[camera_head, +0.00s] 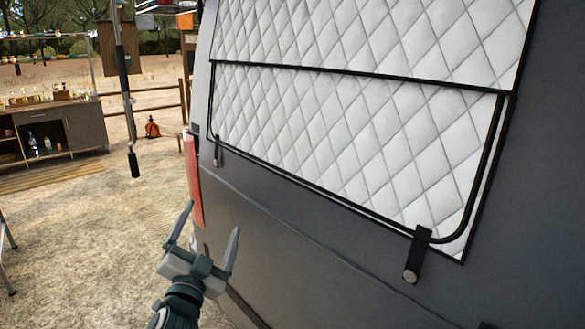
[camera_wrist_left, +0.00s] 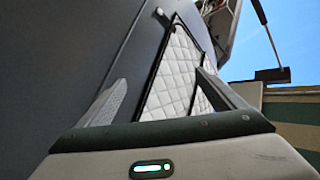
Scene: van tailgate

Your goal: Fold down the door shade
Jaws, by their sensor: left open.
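The door shade (camera_head: 340,130) is a white quilted panel with black edging on the dark van door (camera_head: 300,235). A black bar frames its lower section. A black strap with a round end (camera_head: 412,262) sits at its lower right corner, and a smaller strap (camera_head: 217,152) at its lower left. My left gripper (camera_head: 212,222) is open and empty, below the shade's lower left corner and apart from it. In the left wrist view the shade (camera_wrist_left: 178,75) shows between the open fingers. My right gripper is not in view.
A red tail light (camera_head: 193,180) is on the van's edge, just above my left gripper. A black pole (camera_head: 127,95) hangs left of the van. A wooden cabinet with bottles (camera_head: 60,130) stands farther back left. The sandy ground between is mostly clear.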

